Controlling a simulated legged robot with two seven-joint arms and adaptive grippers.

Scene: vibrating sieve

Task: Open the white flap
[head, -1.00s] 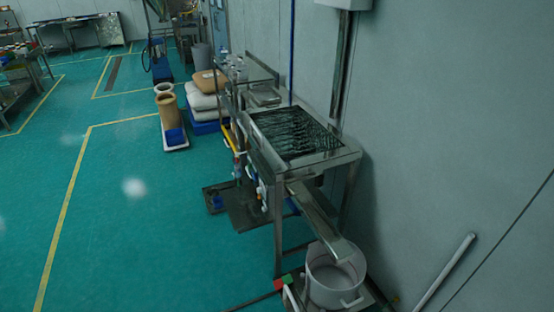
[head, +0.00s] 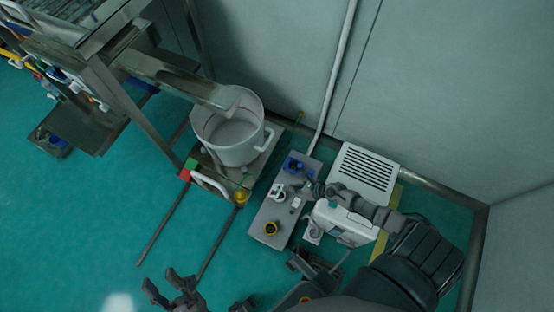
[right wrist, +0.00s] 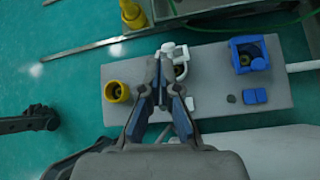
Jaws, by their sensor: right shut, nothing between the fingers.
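The grey panel (head: 266,212) lies low near the wall, with a white flap (head: 277,191) in its middle between two sockets. In the right wrist view the white flap (right wrist: 179,52) shows just beyond my fingertips, partly hidden by them. I cannot tell whether it is lifted or touched. My right gripper (head: 299,187) reaches in from the right, above the panel. In the right wrist view its fingers (right wrist: 164,68) are shut with nothing between them. My left gripper (head: 170,287) is open and empty at the bottom of the head view, left of the panel.
A blue socket (right wrist: 249,54) and a yellow socket (right wrist: 117,91) sit at opposite ends of the panel. A white pot (head: 233,140) stands under the sieve's chute (head: 180,78). A white vented box (head: 366,170) stands right of the panel. The floor at left is open.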

